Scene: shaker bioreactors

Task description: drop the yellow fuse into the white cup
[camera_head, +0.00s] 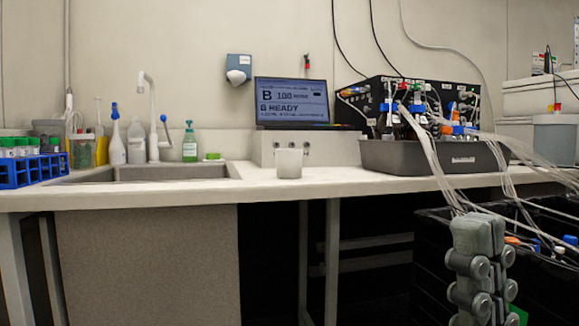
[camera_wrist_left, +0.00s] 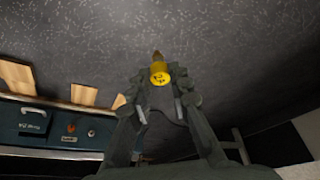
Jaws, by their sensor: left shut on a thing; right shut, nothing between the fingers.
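The white cup (camera_head: 288,163) stands upright on the front part of the white counter, just in front of the laptop stand. The yellow fuse (camera_wrist_left: 160,74) shows in the left wrist view, between the fingertips of my left gripper (camera_wrist_left: 160,88), which is shut on it. My left gripper and the fuse are not in the head view, so their distance from the cup cannot be told. My right gripper (camera_head: 478,230) is at the lower right of the head view, shut and empty, in front of the black crate and well apart from the cup.
A sink (camera_head: 150,172) and a blue tube rack (camera_head: 30,170) are left of the cup. A laptop (camera_head: 292,102) stands behind it. To the right, a grey tray (camera_head: 400,157) bears the bioreactor unit, with loose clear tubes (camera_head: 430,150) hanging toward a black crate (camera_head: 430,262).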

